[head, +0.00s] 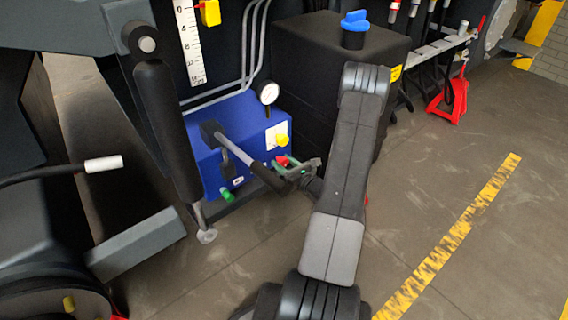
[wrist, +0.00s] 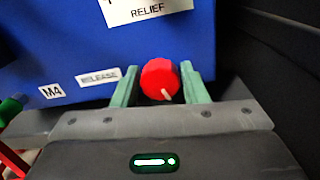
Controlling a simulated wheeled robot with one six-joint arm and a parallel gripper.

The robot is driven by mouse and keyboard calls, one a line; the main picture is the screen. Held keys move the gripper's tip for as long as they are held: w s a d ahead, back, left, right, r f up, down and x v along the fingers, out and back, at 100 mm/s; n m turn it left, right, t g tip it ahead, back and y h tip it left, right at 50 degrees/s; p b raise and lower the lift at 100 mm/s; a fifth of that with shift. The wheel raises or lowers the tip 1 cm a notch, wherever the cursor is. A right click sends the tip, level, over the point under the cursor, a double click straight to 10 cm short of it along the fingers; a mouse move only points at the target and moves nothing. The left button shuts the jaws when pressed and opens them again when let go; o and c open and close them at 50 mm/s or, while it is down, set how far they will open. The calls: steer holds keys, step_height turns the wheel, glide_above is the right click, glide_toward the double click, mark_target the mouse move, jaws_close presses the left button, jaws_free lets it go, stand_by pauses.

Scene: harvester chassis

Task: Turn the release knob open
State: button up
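The release knob is a round red knob (wrist: 160,79) on the blue box (wrist: 60,45), right of a "RELEASE" label (wrist: 100,77). A short pale mark on it points down and slightly right. It also shows small and red in the head view (head: 283,160). My gripper (wrist: 160,80) has its two green fingers on either side of the knob, with a thin gap visible on the left. Contact on the right side cannot be told. In the head view my gripper (head: 300,169) is at the box's right front, close to a black lever grip (head: 268,178).
A grey lever (head: 235,145) slants from the box towards my gripper. A gauge (head: 268,93), yellow knob (head: 282,140) and green knob (head: 228,195) are nearby. A black tank (head: 310,50) with a blue cap (head: 355,21) stands behind.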

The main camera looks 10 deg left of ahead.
steer(key=c, duration=0.6)
steer(key=shift+o, duration=0.2)
steer(key=shift+m, duration=2.1)
steer(key=o, duration=1)
steer(key=shift+c, duration=0.2)
steer(key=p+v, duration=0.2)
steer(key=v, duration=1.1)
steer(key=shift+s+d, duration=0.3)
steer(key=shift+f, duration=0.1)
steer(key=b+x, duration=0.2)
steer(key=x, duration=1.2)
steer(key=shift+d+n, duration=0.1)
steer(key=shift+n, duration=0.2)
